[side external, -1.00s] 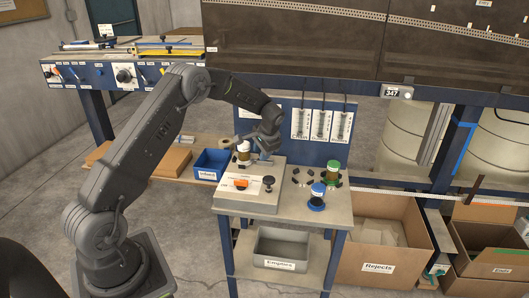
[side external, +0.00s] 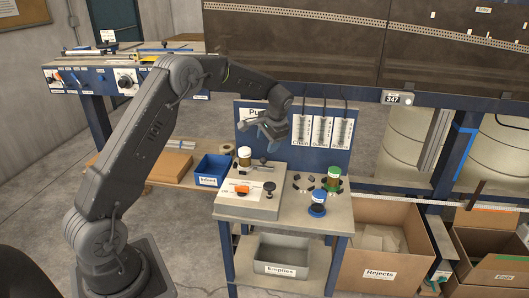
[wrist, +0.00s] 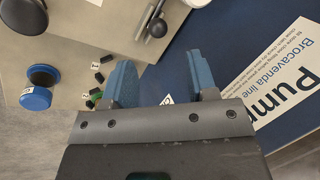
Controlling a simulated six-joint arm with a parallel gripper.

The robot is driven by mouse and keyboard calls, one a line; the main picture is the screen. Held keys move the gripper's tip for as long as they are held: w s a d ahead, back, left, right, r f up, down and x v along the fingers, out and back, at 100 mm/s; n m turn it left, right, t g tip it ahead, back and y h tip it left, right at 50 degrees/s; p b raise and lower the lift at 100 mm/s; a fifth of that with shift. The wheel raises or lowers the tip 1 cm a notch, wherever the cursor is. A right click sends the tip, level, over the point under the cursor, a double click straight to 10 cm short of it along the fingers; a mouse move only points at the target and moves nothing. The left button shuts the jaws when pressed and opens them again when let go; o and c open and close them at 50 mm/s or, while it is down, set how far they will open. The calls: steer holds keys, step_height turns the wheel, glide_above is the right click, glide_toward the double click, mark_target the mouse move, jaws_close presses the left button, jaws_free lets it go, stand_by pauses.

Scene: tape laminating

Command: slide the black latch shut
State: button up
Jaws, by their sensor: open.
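A grey box (side external: 234,203) on the bench has an orange part (side external: 240,185) and a large black knob (side external: 269,187) on top. Behind them a small black-ended bar, which looks like the black latch (side external: 263,161), lies beside a white-lidded amber jar (side external: 244,157). In the wrist view the black ball end of this bar (wrist: 157,28) shows at the top. Whether the latch is shut cannot be told. My gripper (side external: 271,147) is open and empty, above and behind the box, in front of the blue panel. Its blue fingers (wrist: 163,78) are spread and touch nothing visible.
The blue panel (side external: 288,160) with hanging cards rises close behind. A blue bin (side external: 210,168) sits left.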

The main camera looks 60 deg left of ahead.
steer(key=shift+v, duration=2.55)
steer(key=s+d+r+t+h, duration=0.2)
steer(key=s+d+r+t, duration=0.1)
steer(key=s+d+r, duration=1)
steer(key=s+d+f+t+h, duration=0.1)
steer(key=s+d, duration=0.3)
steer(key=s, duration=0.5)
steer(key=s+d+f+t+h, duration=0.1)
steer(key=s+d+f, duration=0.1)
steer(key=s+d, duration=0.3)
steer(key=s, duration=0.4)
steer(key=shift+f+t, duration=0.3)
steer(key=shift+f, duration=0.1)
steer(key=shift+d, duration=0.15)
